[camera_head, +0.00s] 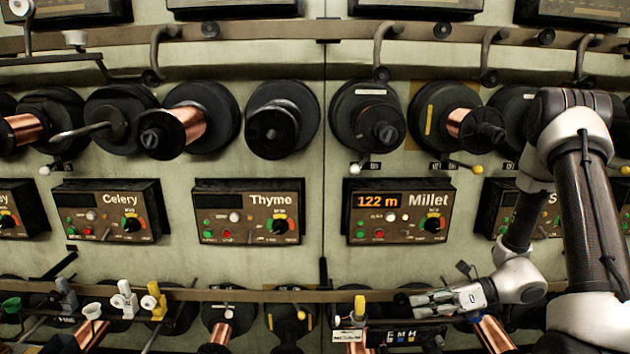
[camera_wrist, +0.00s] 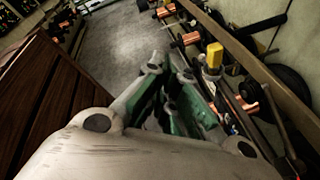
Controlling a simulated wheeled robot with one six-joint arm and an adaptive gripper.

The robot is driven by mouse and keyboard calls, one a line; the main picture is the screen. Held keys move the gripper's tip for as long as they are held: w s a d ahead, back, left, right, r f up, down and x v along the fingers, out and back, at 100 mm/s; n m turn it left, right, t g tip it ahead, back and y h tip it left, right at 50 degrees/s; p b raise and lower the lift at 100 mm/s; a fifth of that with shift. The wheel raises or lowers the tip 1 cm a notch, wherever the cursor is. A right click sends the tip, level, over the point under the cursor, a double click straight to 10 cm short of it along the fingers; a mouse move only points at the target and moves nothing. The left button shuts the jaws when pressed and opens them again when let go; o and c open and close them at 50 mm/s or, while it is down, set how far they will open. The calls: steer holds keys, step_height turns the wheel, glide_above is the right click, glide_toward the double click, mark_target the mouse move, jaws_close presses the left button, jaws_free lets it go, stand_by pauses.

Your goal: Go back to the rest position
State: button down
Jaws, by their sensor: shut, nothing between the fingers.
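My gripper (camera_head: 428,301) is at the lower right of the head view, in front of the lower rail and below the Millet panel (camera_head: 400,211). Its fingers point left and are shut with nothing between them. My arm comes down from the right side of the picture. In the wrist view my gripper (camera_wrist: 160,62) shows green inner finger parts and is empty. The Millet panel has a lit display reading 122 m.
Copper spools (camera_head: 190,120) and dark reels line the wall. Panels for Celery (camera_head: 107,211) and Thyme (camera_head: 247,211) are unlit. A yellow-capped part (camera_head: 359,306) stands just left of my fingers. In the wrist view, grey floor (camera_wrist: 110,45) is open beyond a brown slatted surface (camera_wrist: 55,95).

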steer(key=s+d+r+n+g+h, duration=0.2)
steer(key=s+d+r+n+h, duration=0.2)
steer(key=s+r+n, duration=0.4)
steer(key=s+d+r+n+g+h, duration=0.2)
steer(key=s+d+r+n+h, duration=0.35)
steer(key=n, duration=0.55)
steer(key=s+r+n+t+h, duration=0.4)
steer(key=r+n+t, duration=0.2)
steer(key=r, duration=0.9)
steer(key=shift+d+r+n+t, duration=0.35)
steer(key=shift+r+n+t, duration=0.05)
steer(key=shift+n, duration=0.1)
steer(key=shift+s, duration=0.1)
